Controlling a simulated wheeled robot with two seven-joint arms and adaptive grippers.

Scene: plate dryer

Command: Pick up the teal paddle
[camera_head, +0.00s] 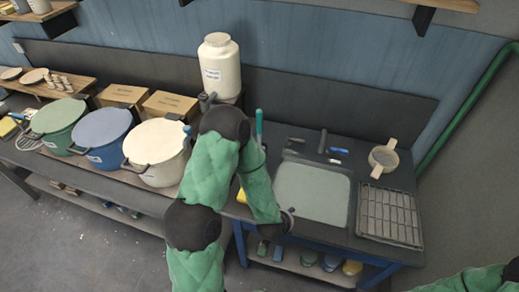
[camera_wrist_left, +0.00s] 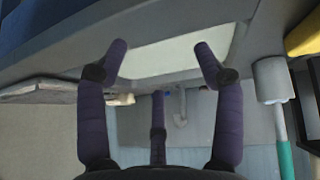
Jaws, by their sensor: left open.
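The teal paddle's upright teal handle (camera_head: 259,122) shows in the head view behind my left arm, at the left end of the sink counter. Its lower part is hidden by the arm. In the left wrist view a teal handle (camera_wrist_left: 285,158) joined to a pale grey block (camera_wrist_left: 272,80) stands at the right edge, outside my fingers. My left gripper (camera_wrist_left: 160,47) is open, with nothing between its dark fingers. It is near the sink's front left corner, apart from the paddle. Part of my right arm's green sleeve shows at the head view's lower right; its gripper is out of view.
The sink basin (camera_head: 312,197) lies right of my left arm, with a tap (camera_head: 322,141) behind. Green (camera_head: 58,116), blue (camera_head: 100,127) and cream (camera_head: 155,140) tubs crowd the left. A white jug (camera_head: 219,68) stands behind.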

